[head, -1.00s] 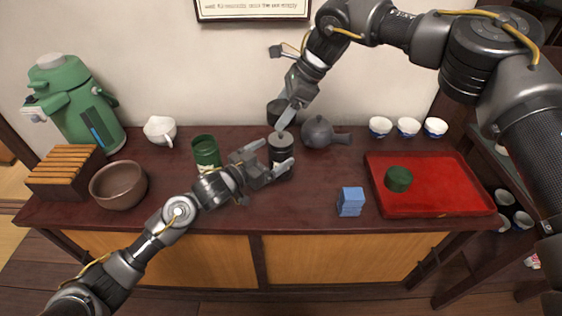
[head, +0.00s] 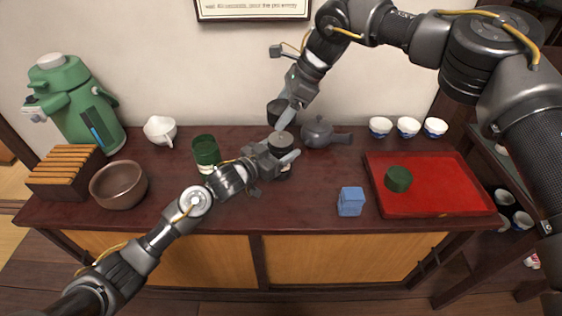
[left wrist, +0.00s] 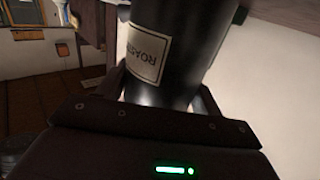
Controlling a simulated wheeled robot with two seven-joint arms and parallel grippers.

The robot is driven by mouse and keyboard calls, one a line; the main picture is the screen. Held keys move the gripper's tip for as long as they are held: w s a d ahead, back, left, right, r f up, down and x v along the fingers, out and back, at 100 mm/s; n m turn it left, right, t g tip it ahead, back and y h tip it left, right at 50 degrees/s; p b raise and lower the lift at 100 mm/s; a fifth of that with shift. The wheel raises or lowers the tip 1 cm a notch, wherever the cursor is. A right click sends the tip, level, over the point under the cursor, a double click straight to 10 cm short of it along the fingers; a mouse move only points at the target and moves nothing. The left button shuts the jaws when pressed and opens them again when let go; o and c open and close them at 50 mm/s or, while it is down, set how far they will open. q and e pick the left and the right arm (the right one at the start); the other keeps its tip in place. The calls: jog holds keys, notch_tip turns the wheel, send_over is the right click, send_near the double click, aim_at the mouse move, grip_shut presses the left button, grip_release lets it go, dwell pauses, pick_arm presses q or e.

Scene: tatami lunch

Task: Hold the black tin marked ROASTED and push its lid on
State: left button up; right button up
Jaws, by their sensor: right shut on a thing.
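The black tin (head: 281,148) stands on the cabinet top near the middle. In the left wrist view the tin (left wrist: 185,45) fills the space ahead, its pale label partly readable as ROAST. My left gripper (head: 280,164) has its fingers on either side of the tin and looks open, with a small gap at one side. My right gripper (head: 284,118) points down at the tin's top and is shut on the dark lid (head: 281,137). The lid is over the tin's mouth; I cannot tell whether it is seated.
A green tin (head: 206,152) stands left of my left gripper. A blue block (head: 350,202) and a red tray (head: 455,185) with a green lid (head: 398,179) lie to the right.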

aim_at(282, 134)
pick_arm(q)
jog(key=c, duration=0.6)
pick_arm(e)
jog(key=shift+a+f, duration=0.1)
jog(key=shift+f, duration=2.35)
jog(key=shift+f, duration=0.1)
jog(key=shift+f, duration=0.8)
jog(key=shift+f, duration=0.7)
jog(key=o, duration=1.1)
jog(key=shift+r, duration=0.1)
jog(key=v, duration=1.2)
